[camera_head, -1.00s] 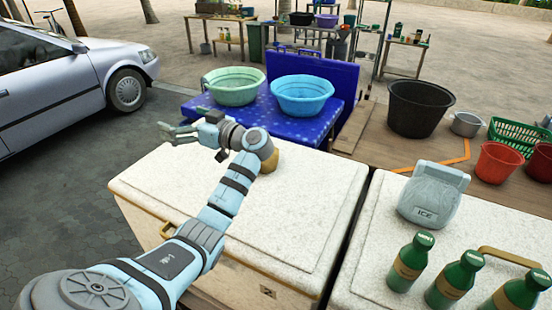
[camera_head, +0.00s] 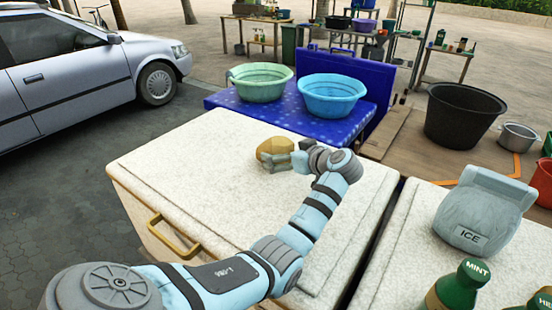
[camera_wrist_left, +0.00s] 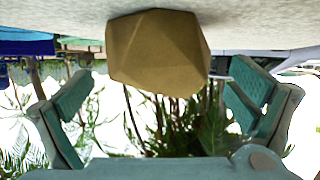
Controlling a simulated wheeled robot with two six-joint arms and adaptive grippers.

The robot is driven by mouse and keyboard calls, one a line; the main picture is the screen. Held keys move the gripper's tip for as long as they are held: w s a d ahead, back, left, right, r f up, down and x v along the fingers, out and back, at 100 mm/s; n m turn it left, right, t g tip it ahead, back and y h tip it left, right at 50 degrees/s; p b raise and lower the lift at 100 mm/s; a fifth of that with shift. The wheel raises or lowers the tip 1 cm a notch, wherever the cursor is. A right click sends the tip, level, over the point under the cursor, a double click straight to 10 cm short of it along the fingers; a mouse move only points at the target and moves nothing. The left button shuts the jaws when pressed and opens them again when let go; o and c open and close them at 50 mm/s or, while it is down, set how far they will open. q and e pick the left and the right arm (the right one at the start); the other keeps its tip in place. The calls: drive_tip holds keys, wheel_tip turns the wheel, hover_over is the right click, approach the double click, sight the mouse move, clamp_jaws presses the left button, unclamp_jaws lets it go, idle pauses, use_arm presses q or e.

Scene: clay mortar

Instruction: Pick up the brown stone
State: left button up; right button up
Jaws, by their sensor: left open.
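The brown stone (camera_head: 268,147) is a faceted, tan-brown lump on the white speckled lid of the left chest. My left gripper (camera_head: 283,162) is low over the lid, close to the stone's right and near side in the head view, and hides part of it. In the left wrist view the stone (camera_wrist_left: 157,52) is large and lies ahead, between the lines of the two spread teal fingers of my left gripper (camera_wrist_left: 160,85). The jaws are open and hold nothing. I cannot tell whether a finger touches the stone. My right gripper is not in view.
A blue table (camera_head: 222,103) with a green basin (camera_head: 262,84) and a blue basin (camera_head: 332,97) stands behind the chest. An ice bag (camera_head: 485,210) and a green bottle (camera_head: 460,285) are on the right chest (camera_head: 400,245). The lid left of the stone is clear.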

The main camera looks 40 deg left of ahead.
use_arm(q)
drive_tip(key=b+x, duration=0.2)
drive_tip(key=x, duration=0.2)
drive_tip(key=shift+a, duration=0.25)
drive_tip(key=shift+a+r, duration=0.1)
drive_tip(key=shift+a, duration=0.1)
drive_tip(key=shift+r, duration=0.1)
drive_tip(key=shift+c, duration=1)
drive_tip(key=shift+d, duration=0.15)
drive_tip(key=c, duration=1.3)
drive_tip(key=shift+r, duration=0.1)
drive_tip(key=shift+c, duration=0.7)
